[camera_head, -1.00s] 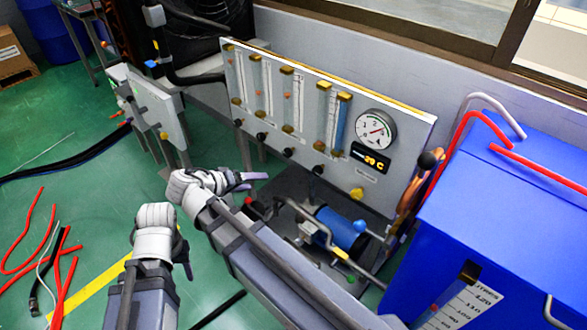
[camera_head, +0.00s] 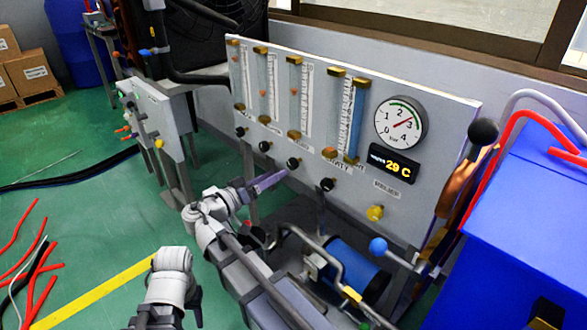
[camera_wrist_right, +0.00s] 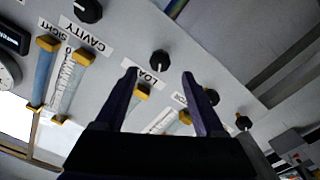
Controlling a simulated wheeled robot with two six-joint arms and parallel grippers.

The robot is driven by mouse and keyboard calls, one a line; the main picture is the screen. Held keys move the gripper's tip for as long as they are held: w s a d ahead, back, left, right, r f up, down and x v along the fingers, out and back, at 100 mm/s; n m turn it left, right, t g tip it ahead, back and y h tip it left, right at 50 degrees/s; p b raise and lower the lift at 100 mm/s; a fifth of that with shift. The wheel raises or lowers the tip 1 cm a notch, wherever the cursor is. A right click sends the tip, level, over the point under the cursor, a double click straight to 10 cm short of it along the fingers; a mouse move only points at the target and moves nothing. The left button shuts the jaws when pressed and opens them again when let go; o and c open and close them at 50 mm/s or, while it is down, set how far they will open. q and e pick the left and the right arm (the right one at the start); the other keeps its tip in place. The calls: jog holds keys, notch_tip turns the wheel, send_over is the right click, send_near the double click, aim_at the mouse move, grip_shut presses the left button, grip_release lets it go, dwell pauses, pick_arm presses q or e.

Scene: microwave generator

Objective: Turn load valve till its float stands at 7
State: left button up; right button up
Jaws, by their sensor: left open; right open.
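The load valve is a black knob (camera_head: 293,163) on the grey panel, third from the left in the head view. In the right wrist view the load knob (camera_wrist_right: 160,60) stands above the LOAD label (camera_wrist_right: 146,78). Its flow tube (camera_head: 295,100) has an orange float partway up; the scale is too small to read. My right gripper (camera_head: 272,180) is open and empty. Its fingertips (camera_wrist_right: 160,76) point at the load knob, one to each side in the picture; no contact shows. My left gripper (camera_head: 197,303) is open, low and away from the panel, partly hidden.
Other black knobs flank the load knob, including the CAVITY knob (camera_head: 327,184). A yellow knob (camera_head: 375,212), a dial gauge (camera_head: 400,122) and a 29 C display (camera_head: 393,165) are to the right. A blue cylinder with pipes (camera_head: 350,270) sits below the panel.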

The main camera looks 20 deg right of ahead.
aim_at(290, 166)
jog(key=x, duration=0.7)
jog(key=shift+w+d, duration=0.1)
jog(key=shift+d, duration=0.2)
grip_shut()
dwell(0.4)
